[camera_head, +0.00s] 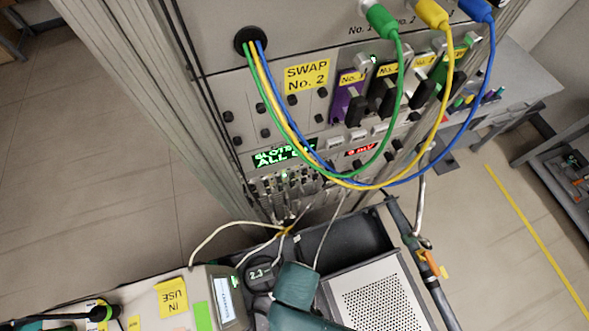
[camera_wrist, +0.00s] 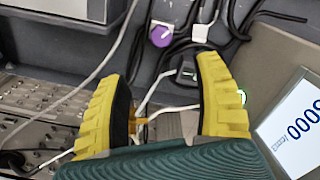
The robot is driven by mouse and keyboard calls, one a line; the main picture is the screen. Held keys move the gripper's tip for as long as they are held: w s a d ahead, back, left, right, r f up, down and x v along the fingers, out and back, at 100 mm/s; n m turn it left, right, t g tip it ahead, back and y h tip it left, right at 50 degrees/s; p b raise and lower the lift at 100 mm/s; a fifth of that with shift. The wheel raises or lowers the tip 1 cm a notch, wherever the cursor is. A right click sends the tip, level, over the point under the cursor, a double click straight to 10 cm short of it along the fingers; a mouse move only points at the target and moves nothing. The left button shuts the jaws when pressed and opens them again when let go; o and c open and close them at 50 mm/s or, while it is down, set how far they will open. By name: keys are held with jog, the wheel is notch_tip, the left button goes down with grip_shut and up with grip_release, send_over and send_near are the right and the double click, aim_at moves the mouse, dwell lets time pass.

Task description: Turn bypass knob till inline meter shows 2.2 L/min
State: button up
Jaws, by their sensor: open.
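A small round meter (camera_head: 260,273) with a dark face shows in the head view, just left of my teal arm. Its digits look like 2.3, but they are small and blurred. A purple knob (camera_wrist: 162,36) with a pale pointer mark shows at the top middle of the wrist view; I take it to be the bypass knob. My gripper (camera_wrist: 163,68) is open, with yellow ridged fingers. The knob lies beyond the fingertips, between their lines, and nothing is held. In the head view my arm hides the knob and the gripper.
Pale cables (camera_wrist: 165,108) run between and below the fingers. A box with a lit screen (camera_wrist: 292,115) stands close to the right finger.

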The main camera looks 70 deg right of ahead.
notch_tip(320, 180, down, 14)
jog(key=shift+f+b, duration=0.1)
jog(key=shift+b, duration=0.8)
grip_shut()
